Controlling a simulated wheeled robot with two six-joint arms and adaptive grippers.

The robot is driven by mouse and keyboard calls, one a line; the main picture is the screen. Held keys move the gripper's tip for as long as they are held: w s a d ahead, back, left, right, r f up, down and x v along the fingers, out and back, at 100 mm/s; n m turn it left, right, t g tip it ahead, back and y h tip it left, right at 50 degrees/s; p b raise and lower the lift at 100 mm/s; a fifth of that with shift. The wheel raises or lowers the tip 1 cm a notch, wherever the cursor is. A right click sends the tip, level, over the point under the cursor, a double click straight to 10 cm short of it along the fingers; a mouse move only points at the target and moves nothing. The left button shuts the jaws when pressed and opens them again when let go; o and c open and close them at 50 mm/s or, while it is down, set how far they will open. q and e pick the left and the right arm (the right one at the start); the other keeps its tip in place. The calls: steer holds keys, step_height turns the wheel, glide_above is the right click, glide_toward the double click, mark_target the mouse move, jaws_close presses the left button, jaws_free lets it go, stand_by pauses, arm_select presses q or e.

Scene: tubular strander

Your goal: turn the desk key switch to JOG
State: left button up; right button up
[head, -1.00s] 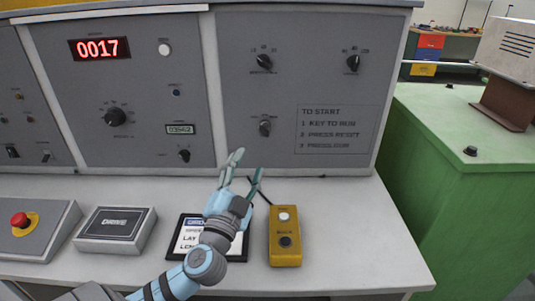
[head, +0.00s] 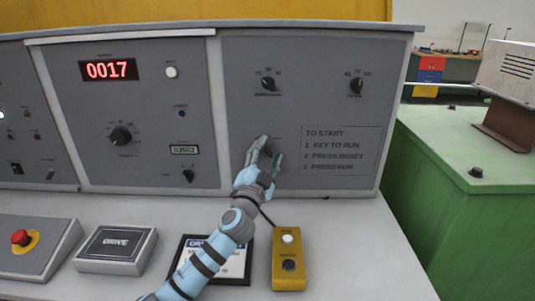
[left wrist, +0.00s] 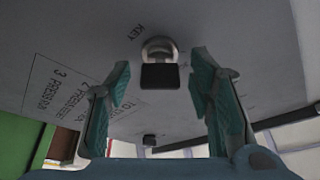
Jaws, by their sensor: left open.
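The desk key switch (left wrist: 161,72) shows in the left wrist view as a dark key block in a round metal collar, with the word KEY printed beside it. My left gripper (head: 270,153) is open in front of the right-hand panel (head: 240,110). In the left wrist view its two teal fingers stand on either side of the key, apart from it. In the head view the gripper covers the switch, so the key's position cannot be read. My right gripper is in neither view.
Two knobs, left (head: 268,84) and right (head: 357,86), sit higher on the panel, with printed start instructions (head: 342,152) beside the gripper. A yellow two-button box (head: 289,268), a framed card (head: 192,252) and a DRIVE box (head: 117,245) lie on the desk.

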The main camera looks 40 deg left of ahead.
arm_select(q)
steer(key=shift+c, duration=0.2)
jaws_close()
steer(key=m+h+p, duration=0.1)
steer(key=m+p, duration=0.2)
steer(key=p, duration=0.2)
steer(key=m+g+h+p, duration=0.1)
steer(key=m+p, duration=0.2)
steer(key=p, duration=0.2)
steer(key=m+g+p, duration=0.1)
steer(key=m+p, duration=0.2)
steer(key=p, duration=0.2)
steer(key=shift+s+r+h, duration=0.1)
steer(key=shift+r+h, duration=0.15)
steer(key=shift+h, duration=0.15)
steer(key=shift+f+m+p, duration=0.2)
steer(key=shift+m+p, duration=0.2)
steer(key=shift+p, duration=0.3)
steer(key=shift+o, duration=0.2)
jaws_free()
steer(key=v, duration=1.2)
steer(key=shift+r, duration=0.25)
